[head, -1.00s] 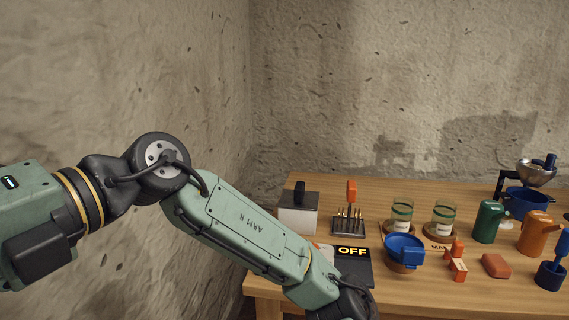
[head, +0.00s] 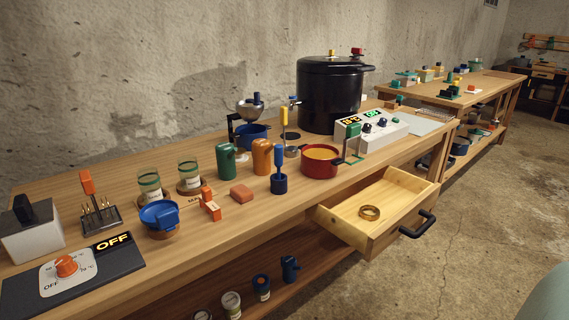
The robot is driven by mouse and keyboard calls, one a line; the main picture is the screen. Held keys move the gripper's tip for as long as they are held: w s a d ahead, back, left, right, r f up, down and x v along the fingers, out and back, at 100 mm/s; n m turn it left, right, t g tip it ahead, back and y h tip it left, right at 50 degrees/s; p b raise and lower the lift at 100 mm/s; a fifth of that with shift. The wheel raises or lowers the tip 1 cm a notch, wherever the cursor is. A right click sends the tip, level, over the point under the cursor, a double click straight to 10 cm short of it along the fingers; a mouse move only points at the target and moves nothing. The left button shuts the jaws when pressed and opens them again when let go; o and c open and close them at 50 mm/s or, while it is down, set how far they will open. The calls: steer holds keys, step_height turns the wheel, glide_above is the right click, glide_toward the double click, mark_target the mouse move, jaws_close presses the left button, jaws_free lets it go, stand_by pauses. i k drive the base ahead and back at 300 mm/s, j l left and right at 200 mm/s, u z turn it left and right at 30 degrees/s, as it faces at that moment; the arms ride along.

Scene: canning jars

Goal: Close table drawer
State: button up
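The table drawer (head: 347,222) is pulled open from the front of the wooden table (head: 262,222), toward its right part. It is light wood with a black bar handle (head: 418,224) on its front. A brass-coloured ring (head: 369,212) lies inside it, and the rest of the drawer looks empty. My gripper is outside the head view. Only a green rounded piece, likely part of my arm, shows at the lower right edge.
A red pot (head: 320,163) and a white control box (head: 371,130) stand on the tabletop behind the drawer. A large black canner (head: 330,95) stands further back. Jars and lids sit on the lower shelf. The concrete floor (head: 480,230) right of the drawer is clear.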

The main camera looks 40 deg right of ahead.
mark_target(402, 198)
steer(key=z, duration=1.9)
steer(key=i+l, duration=0.2)
steer(key=i+l+u, duration=0.1)
steer(key=l, duration=0.35)
steer(key=i+j, duration=0.05)
steer(key=i, duration=0.05)
